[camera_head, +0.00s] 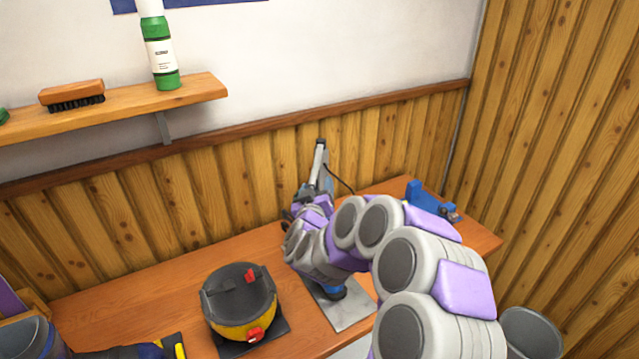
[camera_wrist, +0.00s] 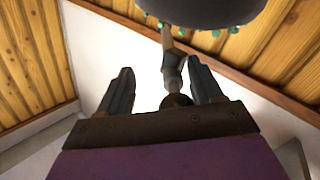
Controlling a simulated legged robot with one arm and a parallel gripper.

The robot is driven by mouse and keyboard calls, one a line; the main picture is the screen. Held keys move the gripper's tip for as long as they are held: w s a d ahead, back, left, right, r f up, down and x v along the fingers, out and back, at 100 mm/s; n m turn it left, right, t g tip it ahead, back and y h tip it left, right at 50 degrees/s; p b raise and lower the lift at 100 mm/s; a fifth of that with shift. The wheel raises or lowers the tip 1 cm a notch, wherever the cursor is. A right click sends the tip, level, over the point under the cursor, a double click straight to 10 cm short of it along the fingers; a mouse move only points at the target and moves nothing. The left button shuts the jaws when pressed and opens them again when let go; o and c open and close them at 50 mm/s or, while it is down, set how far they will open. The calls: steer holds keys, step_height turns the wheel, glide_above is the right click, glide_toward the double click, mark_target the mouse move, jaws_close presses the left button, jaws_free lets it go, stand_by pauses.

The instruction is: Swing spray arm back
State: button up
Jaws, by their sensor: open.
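In the head view, a pale grey arm (camera_head: 319,160), which I take to be the spray arm, stands steeply upright behind my gripper (camera_head: 316,192). A blue part (camera_head: 332,291) shows below my arm on a grey metal plate (camera_head: 346,313); my arm hides most of what lies between. In the wrist view my gripper (camera_wrist: 160,80) is open. A grey-brown rod (camera_wrist: 172,65) with a dark round end (camera_wrist: 177,100) shows between its fingers; I cannot tell whether they touch it. A large dark round part (camera_wrist: 205,8) with green dots along its edge is at the top.
A yellow and dark round pot (camera_head: 240,302) with red clips stands on a dark mat left of my arm. A blue device (camera_head: 420,195) stands at the bench's back right. A shelf (camera_head: 120,117) holds a brush (camera_head: 72,95) and a green bottle (camera_head: 160,55).

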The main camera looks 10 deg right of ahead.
steer(key=shift+w+a, duration=0.25)
steer(key=shift+a, duration=0.2)
steer(key=shift+w+a, duration=0.2)
steer(key=shift+a, duration=0.25)
steer(key=shift+s+a, duration=0.1)
steer(key=shift+a, duration=0.35)
steer(key=shift+c, duration=0.3)
steer(key=shift+d, duration=1.05)
steer(key=c, duration=0.6)
steer(key=shift+a+f, duration=0.1)
steer(key=shift+a, duration=0.35)
jaws_close()
steer(key=shift+d, duration=0.15)
